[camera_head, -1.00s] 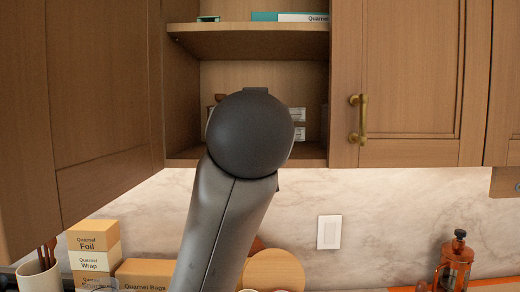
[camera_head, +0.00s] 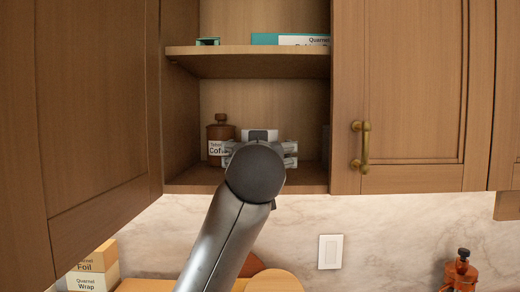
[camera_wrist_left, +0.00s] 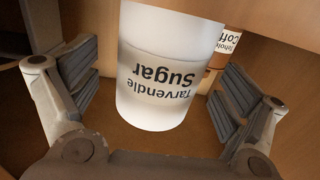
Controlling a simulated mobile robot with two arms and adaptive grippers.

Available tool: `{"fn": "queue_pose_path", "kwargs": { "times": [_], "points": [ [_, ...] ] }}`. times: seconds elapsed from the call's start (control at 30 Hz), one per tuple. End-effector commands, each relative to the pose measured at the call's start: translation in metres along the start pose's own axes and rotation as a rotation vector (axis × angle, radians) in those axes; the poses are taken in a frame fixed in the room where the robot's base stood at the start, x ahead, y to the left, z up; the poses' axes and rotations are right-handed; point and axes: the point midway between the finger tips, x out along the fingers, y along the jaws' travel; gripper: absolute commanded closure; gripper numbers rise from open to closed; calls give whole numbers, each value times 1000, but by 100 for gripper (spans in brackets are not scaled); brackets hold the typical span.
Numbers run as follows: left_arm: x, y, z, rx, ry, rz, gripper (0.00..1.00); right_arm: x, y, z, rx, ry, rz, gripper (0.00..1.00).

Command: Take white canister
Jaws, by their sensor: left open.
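The white canister (camera_wrist_left: 165,65) fills the middle of the left wrist view, with its "Tarvendle Sugar" label upside down there. In the head view only its pale top (camera_head: 259,134) shows above my arm, on the cabinet's lower shelf. My left gripper (camera_wrist_left: 158,85) is open, with one finger on each side of the canister and gaps visible between. In the head view the gripper (camera_head: 261,149) is inside the open cabinet, mostly hidden behind my dark wrist. My right gripper is not in view.
A brown coffee jar (camera_head: 219,132) stands just left of the canister on the lower shelf. The upper shelf (camera_head: 250,50) holds a teal and white box (camera_head: 290,40). An open door (camera_head: 95,120) bounds the left side and a closed door (camera_head: 410,90) the right.

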Motion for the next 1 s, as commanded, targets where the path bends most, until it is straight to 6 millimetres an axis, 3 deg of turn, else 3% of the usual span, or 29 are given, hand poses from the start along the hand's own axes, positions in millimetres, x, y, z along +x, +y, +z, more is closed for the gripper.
{"fn": "queue_pose_path", "kwargs": {
  "times": [0.1, 0.37, 0.8, 1.0],
  "points": [
    [11, 0, 0, 0, -2, 0, 5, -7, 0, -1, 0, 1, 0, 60],
    [12, 0, 1, -1, -1, 1, 7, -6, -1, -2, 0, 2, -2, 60],
    [12, 0, 1, -1, 0, 0, 63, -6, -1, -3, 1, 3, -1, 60],
    [12, 0, -1, -1, 3, 1, 66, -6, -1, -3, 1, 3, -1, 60]
  ]
}}
